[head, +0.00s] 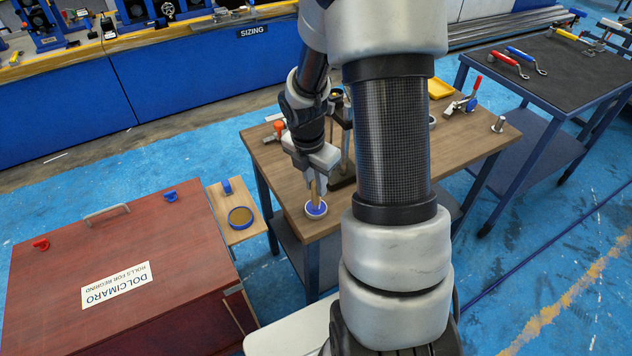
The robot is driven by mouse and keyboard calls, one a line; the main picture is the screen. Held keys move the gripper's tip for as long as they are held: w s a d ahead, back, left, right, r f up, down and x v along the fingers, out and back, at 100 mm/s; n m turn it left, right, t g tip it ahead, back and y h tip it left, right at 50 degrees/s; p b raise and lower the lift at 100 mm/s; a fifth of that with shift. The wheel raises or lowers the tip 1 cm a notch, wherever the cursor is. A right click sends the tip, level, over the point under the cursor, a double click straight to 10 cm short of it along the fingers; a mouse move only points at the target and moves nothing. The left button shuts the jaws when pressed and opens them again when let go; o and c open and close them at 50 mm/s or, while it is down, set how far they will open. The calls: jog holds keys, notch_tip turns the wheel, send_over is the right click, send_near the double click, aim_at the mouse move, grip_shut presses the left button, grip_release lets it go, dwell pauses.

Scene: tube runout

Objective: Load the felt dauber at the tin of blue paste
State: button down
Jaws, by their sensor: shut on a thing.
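My gripper (317,185) is shut on the felt dauber (316,190), whose light wooden handle shows below the fingers. The dauber is roughly upright, and its lower end is at the tin of blue paste (316,214). The tin is small and round with a pale wall and blue inside. It sits near the front left corner of the wooden table (280,178). The felt end is too small to make out, so I cannot tell whether it touches the paste.
A dark stand (343,182) with an upright post is just behind my gripper. A red-brown chest (180,240) stands left, with a small board holding a round blue-rimmed dish (240,217) beside it. My arm hides the table's middle. A tool bench (560,70) stands right.

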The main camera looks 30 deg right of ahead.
dwell(0.5)
notch_tip(320, 180, up, 7)
jog(key=p, duration=0.7)
jog(key=shift+a, duration=0.1)
dwell(0.6)
